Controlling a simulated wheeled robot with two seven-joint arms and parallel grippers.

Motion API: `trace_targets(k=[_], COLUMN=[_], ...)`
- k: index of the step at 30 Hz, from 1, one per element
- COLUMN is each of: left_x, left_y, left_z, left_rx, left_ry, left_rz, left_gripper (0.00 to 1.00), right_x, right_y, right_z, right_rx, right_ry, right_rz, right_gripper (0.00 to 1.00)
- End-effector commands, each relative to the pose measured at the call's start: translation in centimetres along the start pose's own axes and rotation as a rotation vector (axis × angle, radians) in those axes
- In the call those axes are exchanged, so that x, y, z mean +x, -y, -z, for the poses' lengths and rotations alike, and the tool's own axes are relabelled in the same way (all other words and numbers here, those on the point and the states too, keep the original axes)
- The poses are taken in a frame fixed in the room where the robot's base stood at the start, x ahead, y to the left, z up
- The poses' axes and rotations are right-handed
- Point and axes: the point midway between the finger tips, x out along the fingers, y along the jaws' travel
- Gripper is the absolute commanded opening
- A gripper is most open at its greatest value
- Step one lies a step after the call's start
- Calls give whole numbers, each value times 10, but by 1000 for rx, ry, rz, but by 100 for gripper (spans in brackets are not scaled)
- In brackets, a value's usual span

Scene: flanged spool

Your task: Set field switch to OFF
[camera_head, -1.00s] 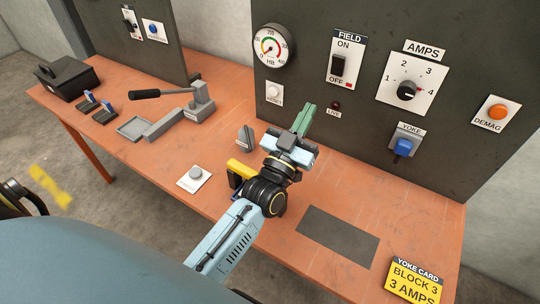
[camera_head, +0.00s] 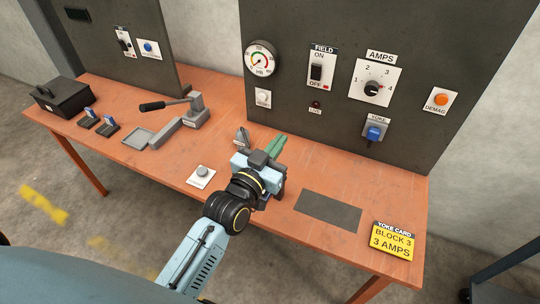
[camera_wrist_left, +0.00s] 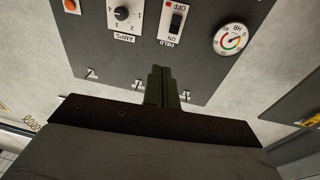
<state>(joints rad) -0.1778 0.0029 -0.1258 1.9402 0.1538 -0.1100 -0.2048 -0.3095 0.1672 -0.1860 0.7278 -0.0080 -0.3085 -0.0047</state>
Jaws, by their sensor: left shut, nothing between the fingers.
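The FIELD switch (camera_head: 316,72) is a black lever on a white plate on the dark panel, with ON printed above and OFF below. A small red mark (camera_head: 329,86) sits beside OFF. The lever's position is too small to tell surely. The switch also shows upside down in the left wrist view (camera_wrist_left: 176,22). My left gripper (camera_head: 276,145) has green fingers, shut and empty. It is in front of the panel, below and left of the switch and apart from it. In the wrist view its fingers (camera_wrist_left: 161,82) point at the panel. My right gripper is not in view.
A gauge (camera_head: 261,58) is left of the switch; the AMPS knob (camera_head: 372,88), blue YOKE switch (camera_head: 375,132) and orange DEMAG button (camera_head: 441,100) are right. A small grey cone-like piece (camera_head: 242,137) stands by the gripper. The table's right part (camera_head: 400,190) is mostly clear.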

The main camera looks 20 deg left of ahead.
Motion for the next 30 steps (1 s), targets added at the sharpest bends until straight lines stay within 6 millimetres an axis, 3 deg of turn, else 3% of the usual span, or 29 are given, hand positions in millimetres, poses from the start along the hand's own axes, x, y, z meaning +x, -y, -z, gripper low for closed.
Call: trace_targets(k=[23, 26, 30], left_x=[-8, -14, -42], left_y=[-2, -3, -6], left_z=[-10, -17, -42], left_rx=[1, 2, 5], left_ry=[73, 122, 310], left_rz=[-15, -24, -53], left_gripper=[0, 0, 0], right_x=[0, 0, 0], right_y=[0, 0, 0], right_z=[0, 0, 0], right_rx=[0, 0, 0], right_ry=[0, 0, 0], right_rz=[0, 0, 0], right_gripper=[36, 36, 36])
